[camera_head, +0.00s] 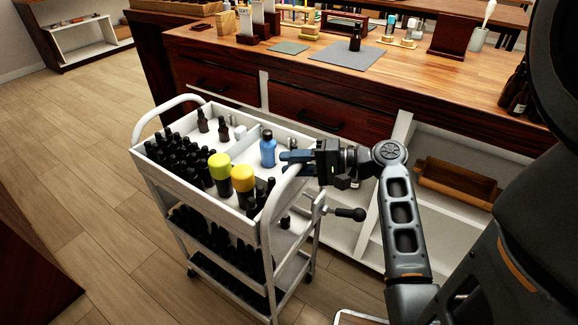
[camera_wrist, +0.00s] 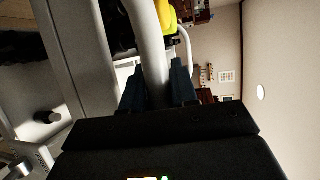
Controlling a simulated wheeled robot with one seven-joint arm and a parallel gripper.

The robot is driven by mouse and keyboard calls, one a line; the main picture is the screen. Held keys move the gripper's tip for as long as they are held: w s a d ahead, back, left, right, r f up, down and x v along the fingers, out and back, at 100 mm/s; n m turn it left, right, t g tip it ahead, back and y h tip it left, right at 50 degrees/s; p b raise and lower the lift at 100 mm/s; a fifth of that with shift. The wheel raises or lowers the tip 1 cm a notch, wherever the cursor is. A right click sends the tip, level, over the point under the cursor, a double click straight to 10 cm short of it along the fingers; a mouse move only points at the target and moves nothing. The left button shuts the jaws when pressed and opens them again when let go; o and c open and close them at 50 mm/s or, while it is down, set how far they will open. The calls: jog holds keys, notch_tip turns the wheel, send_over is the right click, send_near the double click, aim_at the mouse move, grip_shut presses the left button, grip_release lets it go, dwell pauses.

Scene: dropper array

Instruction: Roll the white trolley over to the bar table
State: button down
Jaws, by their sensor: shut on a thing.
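The white trolley (camera_head: 256,217) stands upright on the wooden floor, close in front of a wooden counter with drawers. Its top tray holds several dark dropper bottles, two yellow-capped bottles and a blue bottle. My gripper (camera_head: 291,163) is shut on the trolley's near right handle; in the wrist view the white handle tube (camera_wrist: 150,50) runs between the two dark fingers (camera_wrist: 157,88). The far left handle (camera_head: 165,112) is free. The wooden counter (camera_head: 400,75) is behind and to the right of the trolley; I cannot tell for sure whether it is the bar table.
Open floor (camera_head: 80,130) lies to the left of the trolley. A dark wooden piece (camera_head: 30,260) stands at the lower left edge. A low shelf unit (camera_head: 80,38) is at the back left. Bottles, a grey mat (camera_head: 347,58) and small stands sit on the counter.

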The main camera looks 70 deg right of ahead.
jog(key=shift+s+d+f, duration=0.3)
jog(key=shift+d, duration=0.25)
jog(key=c, duration=1.3)
grip_release()
jog(key=o, duration=0.3)
jog(key=shift+r, duration=0.2)
jog(key=shift+v, duration=3.85)
